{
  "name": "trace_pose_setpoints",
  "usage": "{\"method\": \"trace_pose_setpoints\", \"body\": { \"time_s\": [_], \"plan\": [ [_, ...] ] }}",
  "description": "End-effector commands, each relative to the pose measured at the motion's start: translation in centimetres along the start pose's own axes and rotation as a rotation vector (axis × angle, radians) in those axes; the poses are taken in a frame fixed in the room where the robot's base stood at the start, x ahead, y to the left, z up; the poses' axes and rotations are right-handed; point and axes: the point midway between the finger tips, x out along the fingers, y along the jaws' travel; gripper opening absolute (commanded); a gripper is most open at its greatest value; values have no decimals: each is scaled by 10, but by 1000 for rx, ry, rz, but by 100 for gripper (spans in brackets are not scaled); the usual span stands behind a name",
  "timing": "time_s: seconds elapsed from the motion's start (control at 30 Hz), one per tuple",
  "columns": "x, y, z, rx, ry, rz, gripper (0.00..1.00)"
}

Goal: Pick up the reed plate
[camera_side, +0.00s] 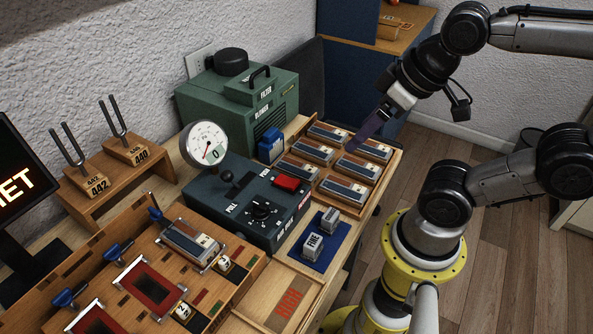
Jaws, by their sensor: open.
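Several reed plates lie in a wooden tray (313,188) at the back right of the bench. Each looks like a flat block with a grey-blue strip and a pale end; one is the nearest right plate (343,192), another the far right plate (369,150). A similar plate (190,243) sits in the wooden fixture at the front. My gripper (366,133) hangs above the tray's far right end, fingers slanting down and left, open and apparently empty. Its narrow fingers overlap in this view, and their height above the plates is hard to judge.
A dark control box (245,200) with a dial gauge (207,145) stands left of the tray. A green blower box (235,100) stands behind it. Tuning forks (88,140) are at the left. A blue mat (320,242) holds two small blocks in front.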

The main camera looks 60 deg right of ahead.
Motion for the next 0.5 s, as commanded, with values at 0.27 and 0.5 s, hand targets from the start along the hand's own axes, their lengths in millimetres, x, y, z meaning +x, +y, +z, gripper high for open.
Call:
{"method": "trace_pose_setpoints", "body": {
  "time_s": [0.27,0.5],
  "plan": [
    [-2,-2,-10,-57,37,-7,78],
    [33,2,-65,-158,65,-27,78]
  ]
}}
